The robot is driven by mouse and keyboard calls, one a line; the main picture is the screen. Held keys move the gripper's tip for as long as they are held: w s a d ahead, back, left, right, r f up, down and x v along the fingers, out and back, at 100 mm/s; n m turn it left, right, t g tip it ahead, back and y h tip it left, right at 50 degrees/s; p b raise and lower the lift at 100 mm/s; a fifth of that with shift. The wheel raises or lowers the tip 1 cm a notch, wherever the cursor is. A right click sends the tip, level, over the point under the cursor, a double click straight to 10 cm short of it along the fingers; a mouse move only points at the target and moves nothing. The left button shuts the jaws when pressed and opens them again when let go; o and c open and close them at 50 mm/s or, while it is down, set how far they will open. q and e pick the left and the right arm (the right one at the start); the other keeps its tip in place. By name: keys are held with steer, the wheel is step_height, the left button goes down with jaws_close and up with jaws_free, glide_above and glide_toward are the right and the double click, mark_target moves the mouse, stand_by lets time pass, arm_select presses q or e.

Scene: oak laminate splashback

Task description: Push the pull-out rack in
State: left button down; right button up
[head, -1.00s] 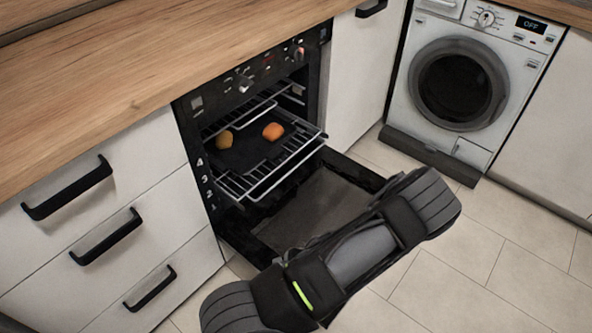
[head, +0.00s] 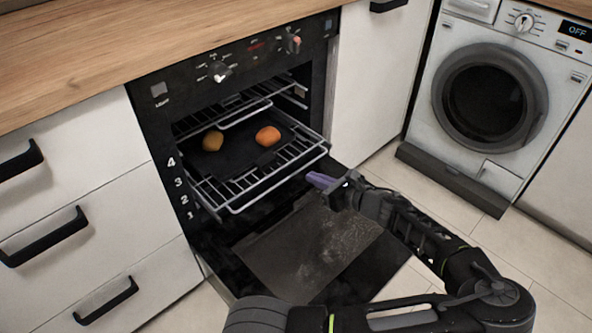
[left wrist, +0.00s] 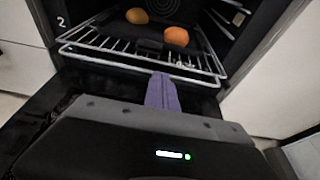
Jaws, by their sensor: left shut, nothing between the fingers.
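The pull-out rack (head: 262,182) is a wire shelf sticking out of the open oven (head: 237,100). A dark tray (head: 238,158) lies on it with two rounded food pieces, one tan (head: 213,141) and one orange (head: 268,136). My left gripper (head: 318,180) is shut and empty, its purple fingers just outside the rack's front right corner. In the left wrist view the purple fingers (left wrist: 162,92) point at the rack's front bar (left wrist: 145,67); I cannot tell whether they touch it. My right gripper is not in view.
The oven door (head: 310,245) is folded down below the rack, under my left arm. White drawers with black handles (head: 45,238) stand at left. A washing machine (head: 490,95) stands at right, with tiled floor (head: 400,170) before it.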

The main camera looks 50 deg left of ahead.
mark_target(253, 141)
arm_select(q)
steer(key=shift+a, duration=0.1)
steer(key=b+x, duration=0.1)
steer(key=x, duration=0.2)
steer(key=b+x, duration=0.1)
steer(key=x, duration=0.2)
steer(key=b+x, duration=0.1)
steer(key=x, duration=0.2)
steer(key=shift+f+b, duration=0.25)
steer(key=shift+b, duration=0.1)
steer(key=shift+s+a, duration=0.1)
steer(key=shift+a, duration=0.2)
steer(key=shift+a, duration=0.15)
steer(key=shift+s+a+r, duration=0.1)
steer(key=shift+a, duration=0.45)
steer(key=a+p, duration=0.1)
steer(key=a, duration=0.3)
steer(key=s+a+p, duration=0.1)
steer(key=a, duration=0.4)
steer(key=a+p, duration=0.1)
steer(key=a, duration=0.3)
steer(key=shift+s+a, duration=0.25)
steer(key=shift+a, duration=0.15)
